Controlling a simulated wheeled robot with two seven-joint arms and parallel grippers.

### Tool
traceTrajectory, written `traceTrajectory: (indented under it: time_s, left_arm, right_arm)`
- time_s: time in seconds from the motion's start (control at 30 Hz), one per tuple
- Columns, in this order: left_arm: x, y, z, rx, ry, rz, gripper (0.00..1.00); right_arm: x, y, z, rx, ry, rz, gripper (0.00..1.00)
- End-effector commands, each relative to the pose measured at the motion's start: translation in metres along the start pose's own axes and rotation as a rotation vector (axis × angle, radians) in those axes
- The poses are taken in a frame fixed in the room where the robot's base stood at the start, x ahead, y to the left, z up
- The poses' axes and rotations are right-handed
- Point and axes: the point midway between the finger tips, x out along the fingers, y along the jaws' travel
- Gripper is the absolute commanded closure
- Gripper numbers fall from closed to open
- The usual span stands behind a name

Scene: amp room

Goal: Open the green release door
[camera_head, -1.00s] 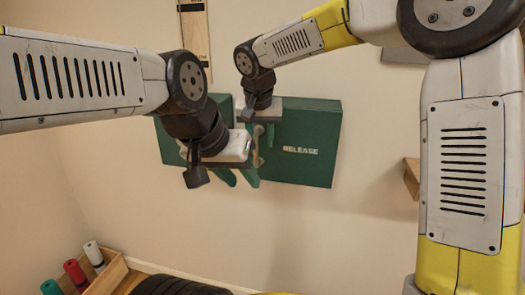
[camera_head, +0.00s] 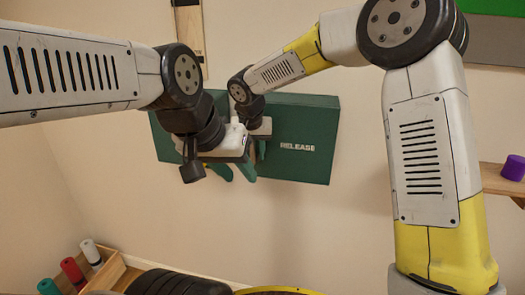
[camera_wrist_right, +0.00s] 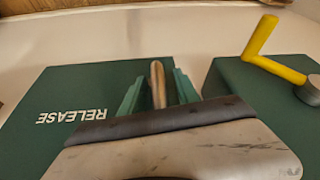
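The green release door (camera_head: 310,125) is a dark green box face on the wall, lettered RELEASE; it also shows upside down in the right wrist view (camera_wrist_right: 70,90). It looks closed. Its metal handle (camera_wrist_right: 157,82) shows as an upright bar in the right wrist view. My right gripper (camera_wrist_right: 157,92) is at the handle, its green fingers apart on either side of the bar; I cannot tell if they touch it. My left gripper (camera_head: 234,173) is lower and to the left, in front of the box, with its green fingers apart and seemingly empty.
A second green box (camera_wrist_right: 260,110) with a yellow crank (camera_wrist_right: 262,45) stands beside the door. A wooden crate with colored cylinders (camera_head: 72,270) is at lower left. A purple cup (camera_head: 513,168) stands on a shelf (camera_head: 497,182) at right. The wall below the box is clear.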

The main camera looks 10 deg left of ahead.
Motion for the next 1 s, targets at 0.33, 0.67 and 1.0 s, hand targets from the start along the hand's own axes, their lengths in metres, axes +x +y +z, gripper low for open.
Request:
traceTrajectory:
  time_s: [0.33, 0.67, 1.0]
  left_arm:
    - [0.0000, 0.0000, 0.0000, 0.000, 0.000, 0.000, 0.64]
    - [0.0000, 0.0000, 0.0000, 0.000, 0.000, 0.000, 0.64]
    - [0.0000, 0.0000, 0.0000, 0.000, 0.000, 0.000, 0.64]
  right_arm:
    - [-0.0003, 0.0001, 0.0000, 0.000, 0.000, 0.000, 1.00]
    - [-0.0006, -0.0003, 0.0000, 0.000, 0.000, -0.001, 1.00]
    - [-0.0008, -0.0006, -0.0002, 0.001, 0.000, -0.002, 1.00]
